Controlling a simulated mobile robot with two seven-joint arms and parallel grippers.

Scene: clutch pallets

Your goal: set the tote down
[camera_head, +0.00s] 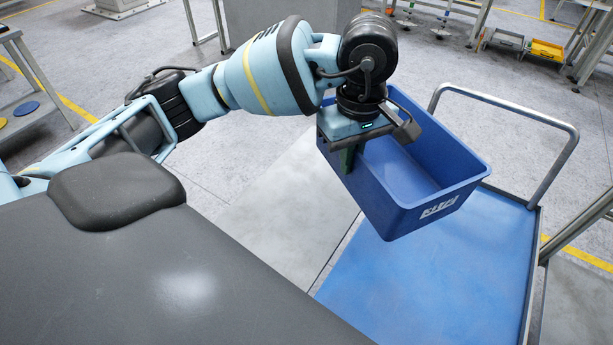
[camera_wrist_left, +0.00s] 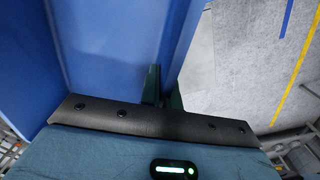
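The blue tote (camera_head: 425,212) is an open box with a white label on its right end wall. It overlaps the far left part of the blue cart deck (camera_head: 400,290) in the head view; I see no clear contact between them. My left gripper (camera_head: 348,160) points down at the tote's left side wall and is shut on it, one finger outside. In the left wrist view the dark green fingers (camera_wrist_left: 163,92) straddle the edge of the tote wall (camera_wrist_left: 100,45). The part of the tote's inside that shows is empty. My right gripper is not in view.
The cart has a grey tubular handle (camera_head: 515,108) at its far right, close to the tote. The rest of the deck is bare. A metal frame (camera_head: 585,225) stands at the right edge. Grey floor is open left of the cart. A yellow bin (camera_head: 546,50) lies far back.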

